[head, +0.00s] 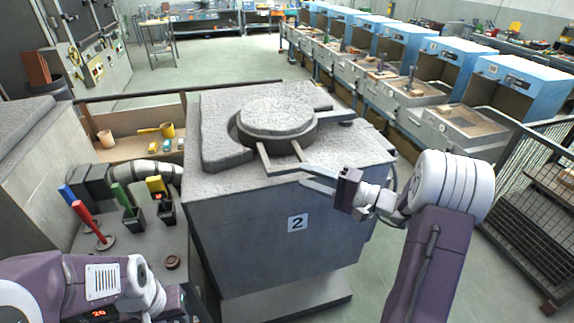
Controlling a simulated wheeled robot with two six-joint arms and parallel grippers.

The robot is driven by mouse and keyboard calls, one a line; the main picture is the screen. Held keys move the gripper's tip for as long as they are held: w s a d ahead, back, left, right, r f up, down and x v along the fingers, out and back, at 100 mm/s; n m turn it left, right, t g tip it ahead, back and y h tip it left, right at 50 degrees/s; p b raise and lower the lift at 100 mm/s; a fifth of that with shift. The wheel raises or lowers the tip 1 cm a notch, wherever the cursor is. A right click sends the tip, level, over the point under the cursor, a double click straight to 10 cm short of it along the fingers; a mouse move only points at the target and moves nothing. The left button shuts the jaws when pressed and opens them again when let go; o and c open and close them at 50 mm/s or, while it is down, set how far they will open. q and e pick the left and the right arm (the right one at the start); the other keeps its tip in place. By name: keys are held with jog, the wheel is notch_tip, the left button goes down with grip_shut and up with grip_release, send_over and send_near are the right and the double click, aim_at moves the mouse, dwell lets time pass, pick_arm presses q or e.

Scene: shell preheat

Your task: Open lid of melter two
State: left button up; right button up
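Melter two (255,225) is a grey block with a white "2" label on its front, in the middle of the head view. Its round, thick grey lid (277,116) lies flat on top and looks closed. A handle (287,171) of two prongs and a crossbar sticks out from the lid toward me. My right gripper (304,172) comes in from the right, its two pale fingers apart at the right end of the crossbar. I cannot tell if they touch it. My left arm shows at the lower left, but its fingers do not show.
A bench with red, blue, green and yellow handled tools (92,225) stands left of the melter. A wire mesh fence (530,205) is at the right. Blue-hooded stations (455,62) line the back right. Open floor (215,62) lies behind the melter.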

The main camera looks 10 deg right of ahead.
aim_at(293, 171)
jog(key=p+x, duration=0.2)
jog(key=x, duration=0.4)
jog(key=shift+r, duration=0.1)
jog(key=shift+w+a, duration=0.2)
jog(key=shift+a, duration=0.05)
jog(key=shift+d, duration=0.2)
jog(key=shift+c, duration=0.6)
jog(key=shift+s, duration=0.1)
grip_shut()
